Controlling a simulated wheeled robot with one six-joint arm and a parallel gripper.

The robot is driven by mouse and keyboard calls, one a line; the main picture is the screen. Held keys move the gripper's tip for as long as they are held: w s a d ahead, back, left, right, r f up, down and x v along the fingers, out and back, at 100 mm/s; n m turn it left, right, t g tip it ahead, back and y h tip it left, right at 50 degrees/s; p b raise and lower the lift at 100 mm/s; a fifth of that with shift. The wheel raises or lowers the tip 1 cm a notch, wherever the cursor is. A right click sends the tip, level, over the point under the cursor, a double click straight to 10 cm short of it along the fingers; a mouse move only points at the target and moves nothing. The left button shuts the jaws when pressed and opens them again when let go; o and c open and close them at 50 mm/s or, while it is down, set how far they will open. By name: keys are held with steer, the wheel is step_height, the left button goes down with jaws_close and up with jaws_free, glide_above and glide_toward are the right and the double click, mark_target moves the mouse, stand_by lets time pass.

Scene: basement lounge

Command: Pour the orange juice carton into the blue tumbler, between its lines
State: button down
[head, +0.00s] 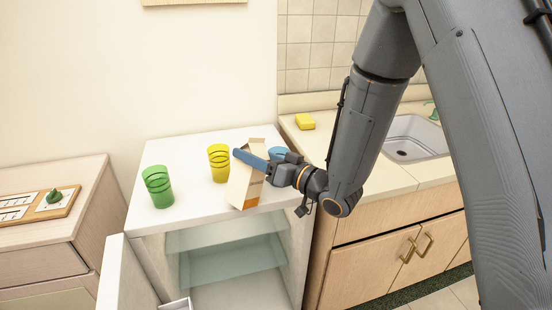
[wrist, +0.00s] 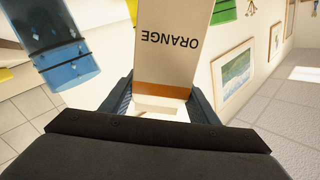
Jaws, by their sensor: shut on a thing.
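The orange juice carton (head: 241,190) is white with an orange band and leans a little to the right in the head view. My gripper (head: 252,160) is shut on it, with a blue finger across its side. In the wrist view the carton (wrist: 172,60) stands between my two fingers (wrist: 160,98), its word ORANGE upside down. The blue tumbler (head: 277,152) is behind my gripper, mostly hidden. In the wrist view the tumbler (wrist: 52,50) shows dark lines, apart from the carton. I cannot tell its fill level, nor whether the carton's base touches the white top.
A yellow tumbler (head: 219,165) and a green tumbler (head: 157,188) stand left of the carton on the white cabinet top (head: 190,205). The cabinet's door (head: 125,278) is open below. A yellow sponge (head: 305,121) and a sink (head: 412,140) are on the right counter.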

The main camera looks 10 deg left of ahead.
steer(key=s+n, duration=0.1)
steer(key=s+a+n+b, duration=0.1)
steer(key=n, duration=0.1)
steer(key=s+a+n+b, duration=0.1)
steer(key=n, duration=0.1)
steer(key=shift+s+r, duration=0.15)
steer(key=shift+s, duration=0.05)
steer(key=shift+r, duration=0.15)
steer(key=shift+r+p, duration=1.8)
steer(key=shift+r, duration=0.65)
